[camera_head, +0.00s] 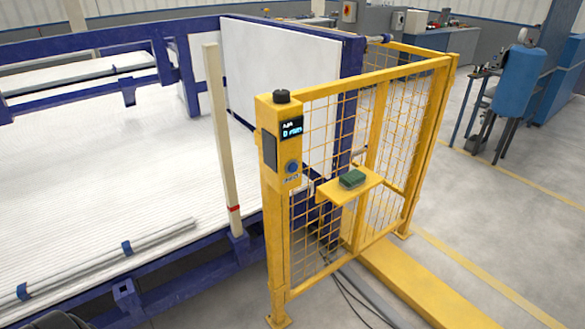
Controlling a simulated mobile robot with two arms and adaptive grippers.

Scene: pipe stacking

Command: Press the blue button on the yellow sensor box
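The yellow sensor box (280,140) sits on top of a yellow post at the near corner of a mesh fence, in the middle of the head view. It has a black cap on top and a small lit display (291,129) on its front. The blue button (292,167) is round and sits on the front face below the display, in plain view. Nothing touches it. Neither of my grippers shows in this view.
The yellow mesh fence (335,120) runs right from the post. A small yellow shelf (328,193) with a green object (353,179) juts out right of the box. A blue-framed rack with pipes (100,262) fills the left. Open floor lies at right.

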